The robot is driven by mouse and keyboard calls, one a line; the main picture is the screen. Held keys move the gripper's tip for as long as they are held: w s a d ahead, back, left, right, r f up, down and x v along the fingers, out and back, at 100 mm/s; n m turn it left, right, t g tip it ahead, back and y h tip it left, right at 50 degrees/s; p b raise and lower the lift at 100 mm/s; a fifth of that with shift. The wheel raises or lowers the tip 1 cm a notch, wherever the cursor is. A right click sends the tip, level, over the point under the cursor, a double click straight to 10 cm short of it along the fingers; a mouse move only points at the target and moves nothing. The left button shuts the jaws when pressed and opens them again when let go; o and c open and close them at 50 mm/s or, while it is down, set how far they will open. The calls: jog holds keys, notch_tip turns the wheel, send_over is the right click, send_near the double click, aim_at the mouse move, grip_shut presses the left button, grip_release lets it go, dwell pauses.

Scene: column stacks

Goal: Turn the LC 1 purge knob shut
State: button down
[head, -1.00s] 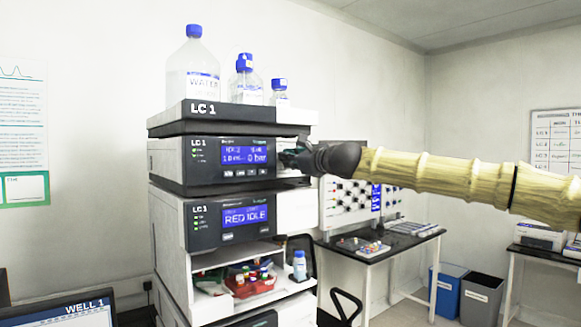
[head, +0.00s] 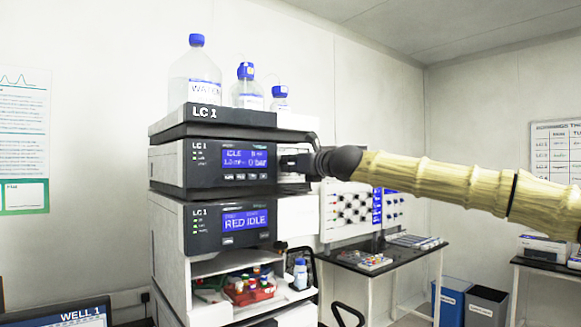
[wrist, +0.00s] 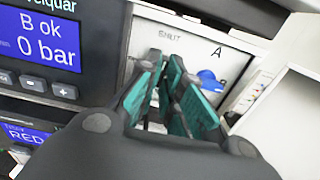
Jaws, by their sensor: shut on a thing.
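The LC 1 stack (head: 166,229) stands left of the arm, and its pump module (head: 202,176) shows "IDLE" and "0 bar" in the head view. My gripper (head: 285,162) reaches in from the right to the white panel beside the pump display. In the wrist view my gripper (wrist: 168,68) has its teal fingers close together against that panel, just below the printed word "SHUT". It is shut on the purge knob, which the fingers and gripper body hide. A blue part (wrist: 210,80) shows right of the fingers, near the letter "A".
Blue-capped bottles (head: 194,77) stand on top of the stack.

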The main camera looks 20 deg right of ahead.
jog(key=shift+d+r, duration=0.1)
jog(key=shift+r, duration=0.05)
jog(key=c, duration=1.6)
grip_release()
jog(key=shift+s, duration=0.15)
jog(key=v, duration=1.1)
jog(key=shift+s+d, duration=0.2)
jog(key=shift+s, duration=0.15)
